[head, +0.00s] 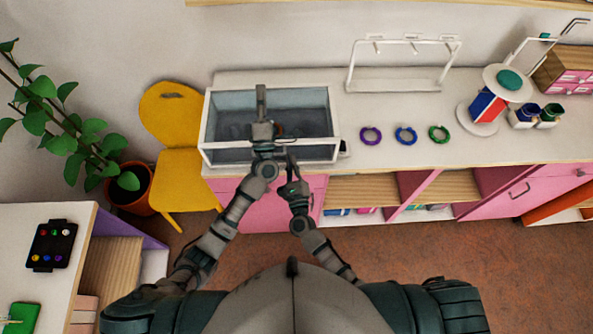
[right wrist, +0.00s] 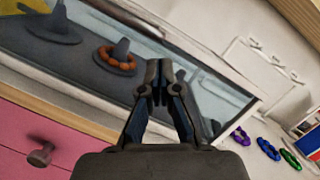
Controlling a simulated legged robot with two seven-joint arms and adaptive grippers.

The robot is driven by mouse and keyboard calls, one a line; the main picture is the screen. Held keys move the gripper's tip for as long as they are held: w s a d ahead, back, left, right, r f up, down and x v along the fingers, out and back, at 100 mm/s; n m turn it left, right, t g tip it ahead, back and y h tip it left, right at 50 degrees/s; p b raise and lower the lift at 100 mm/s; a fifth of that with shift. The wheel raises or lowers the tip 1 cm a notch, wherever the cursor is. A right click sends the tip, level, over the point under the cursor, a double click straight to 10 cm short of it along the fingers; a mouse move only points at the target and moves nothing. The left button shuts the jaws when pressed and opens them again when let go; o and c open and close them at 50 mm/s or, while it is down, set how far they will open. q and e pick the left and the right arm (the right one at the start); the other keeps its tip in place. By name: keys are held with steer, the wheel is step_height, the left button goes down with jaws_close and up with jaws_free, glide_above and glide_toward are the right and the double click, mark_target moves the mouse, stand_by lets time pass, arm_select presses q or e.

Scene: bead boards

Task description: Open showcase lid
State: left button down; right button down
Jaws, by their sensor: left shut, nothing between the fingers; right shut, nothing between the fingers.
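The showcase (head: 321,97), a glass box with a white frame, stands at the left end of the white counter. I cannot tell its lid apart from the other panes or judge its angle. My left gripper (head: 261,90) is shut and empty, over the middle of the showcase in the head view. My right gripper (head: 291,158) is shut and empty at the showcase's front edge; contact is unclear. The right wrist view shows this gripper (right wrist: 160,70) before the glass, with an orange bead ring (right wrist: 115,60) on a dark cone stand inside.
Purple (head: 370,136), blue (head: 405,136) and green (head: 438,134) bead rings lie on the counter right of the showcase. A white rack (head: 402,86) stands behind them. A yellow chair (head: 176,125) is left of the counter. A pink drawer with a knob (right wrist: 40,154) is below.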

arm_select(q)
steer(key=shift+s+a, duration=0.1)
arm_select(e)
steer(key=shift+s+a+r, duration=0.1)
steer(key=shift+a+r, duration=0.35)
steer(key=shift+r, duration=0.2)
arm_select(q)
steer(key=c, duration=1.5)
jaws_free()
steer(key=shift+c, duration=0.2)
arm_select(e)
steer(key=shift+r, duration=0.95)
